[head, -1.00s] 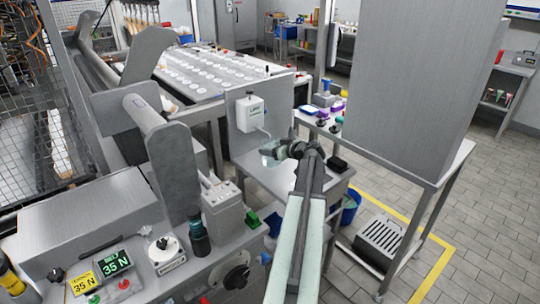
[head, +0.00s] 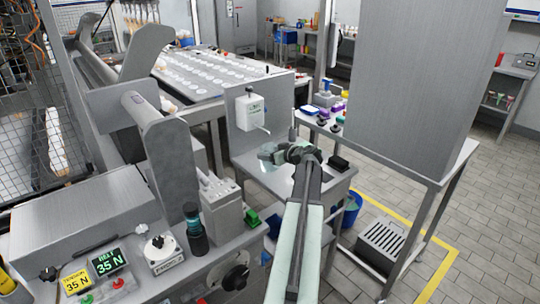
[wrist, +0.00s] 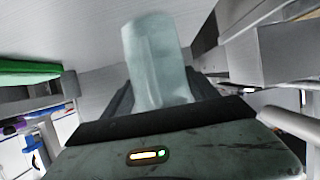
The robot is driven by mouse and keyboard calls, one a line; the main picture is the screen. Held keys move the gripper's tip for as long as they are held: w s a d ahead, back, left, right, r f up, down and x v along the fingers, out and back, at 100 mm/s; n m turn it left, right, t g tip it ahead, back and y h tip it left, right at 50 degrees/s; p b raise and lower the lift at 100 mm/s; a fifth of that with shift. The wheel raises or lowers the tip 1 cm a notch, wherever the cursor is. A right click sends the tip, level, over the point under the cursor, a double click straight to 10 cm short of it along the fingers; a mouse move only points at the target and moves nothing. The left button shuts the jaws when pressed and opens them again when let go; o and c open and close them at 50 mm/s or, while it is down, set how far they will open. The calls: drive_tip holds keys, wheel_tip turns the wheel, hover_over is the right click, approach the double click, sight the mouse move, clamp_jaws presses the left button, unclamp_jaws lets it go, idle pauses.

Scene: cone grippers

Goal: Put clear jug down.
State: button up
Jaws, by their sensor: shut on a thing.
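The clear jug (wrist: 160,65) is a pale, see-through vessel between the jaws in the wrist view. In the head view the jug (head: 268,152) shows just left of my gripper (head: 284,155), partly hidden by it. My gripper is shut on the jug. It is over the small grey metal table (head: 334,181) below the upright panel. I cannot tell whether the jug's base touches the table top.
A black block (head: 339,163) lies on the table's right side. A white dispenser box (head: 252,110) hangs on the panel behind. A green block (head: 251,218) is at the front left. A blue bin (head: 351,209) stands on the floor to the right.

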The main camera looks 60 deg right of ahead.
drive_tip(key=o, duration=1.7)
drive_tip(key=shift+r, duration=0.1)
drive_tip(key=p+v, duration=0.5)
drive_tip(key=v, duration=0.7)
